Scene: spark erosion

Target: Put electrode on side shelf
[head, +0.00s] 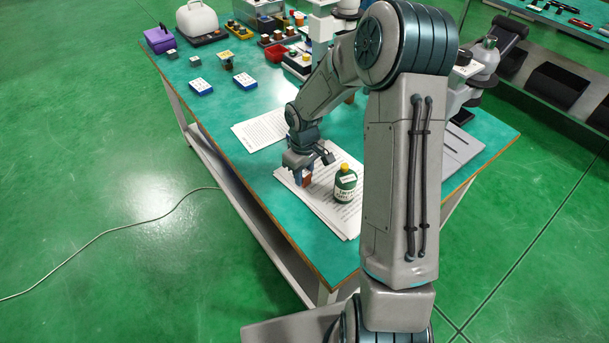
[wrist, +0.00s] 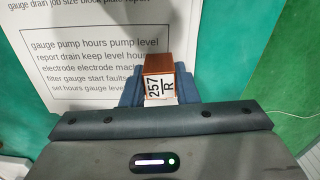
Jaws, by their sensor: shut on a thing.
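The electrode, a small copper-brown block (head: 307,180), is between the fingers of my gripper (head: 302,175) at the near left part of the green table. In the wrist view the block (wrist: 159,64) carries a white label reading "257 R", and the blue fingers of my gripper (wrist: 160,90) are shut on its two sides. The block is over a stack of printed sheets (head: 335,212); I cannot tell whether it touches them. I cannot make out for certain which surface is the side shelf. A grey lower shelf (head: 208,158) shows under the table's left edge.
A green bottle with a yellow cap (head: 345,187) stands on the sheets just right of my gripper. More sheets (head: 262,130) lie behind. Blue-and-white blocks (head: 245,80), a red bin (head: 276,53) and a purple case (head: 159,40) stand at the back. Floor left is open, crossed by a cable.

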